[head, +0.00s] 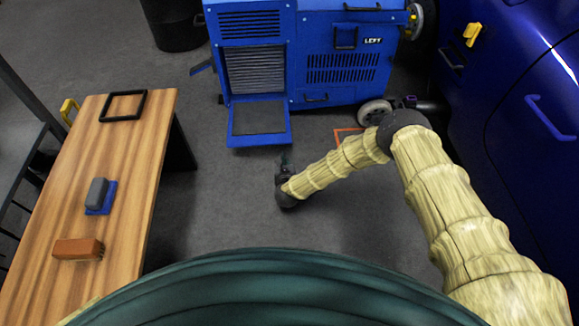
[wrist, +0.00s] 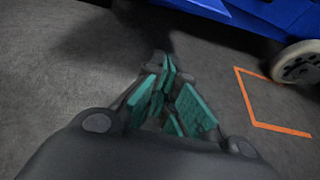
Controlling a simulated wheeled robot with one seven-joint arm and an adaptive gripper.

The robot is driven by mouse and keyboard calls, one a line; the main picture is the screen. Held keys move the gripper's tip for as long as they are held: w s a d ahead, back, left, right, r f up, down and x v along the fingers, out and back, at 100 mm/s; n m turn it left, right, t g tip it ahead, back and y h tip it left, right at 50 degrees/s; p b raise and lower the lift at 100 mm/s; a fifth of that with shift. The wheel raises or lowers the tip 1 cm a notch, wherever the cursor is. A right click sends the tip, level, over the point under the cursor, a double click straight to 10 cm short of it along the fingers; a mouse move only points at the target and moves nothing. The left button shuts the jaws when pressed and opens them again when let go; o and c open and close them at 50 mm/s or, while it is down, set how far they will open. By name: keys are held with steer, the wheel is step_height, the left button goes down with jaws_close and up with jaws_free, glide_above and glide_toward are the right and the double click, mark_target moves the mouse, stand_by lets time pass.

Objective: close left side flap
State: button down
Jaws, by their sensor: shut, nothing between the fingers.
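The blue machine (head: 300,40) stands at the top middle, with lettering that seems to read "LEFT" on its right-hand face. A blue flap with a dark inner panel (head: 259,119) is folded down and open below a ribbed grille.
A wooden bench (head: 140,160) with a black frame, a grey-blue block and a brown brush stands at left. A blue vehicle (head: 520,100) stands at right. A caster wheel (head: 374,112) and orange floor mark (wrist: 250,105) are near the machine. Grey floor lies open between.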

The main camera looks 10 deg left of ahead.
steer(key=shift+w+r+b, duration=0.25)
steer(key=shift+w+r, duration=0.05)
steer(key=shift+r, duration=0.6)
steer(key=shift+w+r+b, duration=0.2)
steer(key=shift+w+r, duration=0.05)
steer(key=shift+r, duration=0.65)
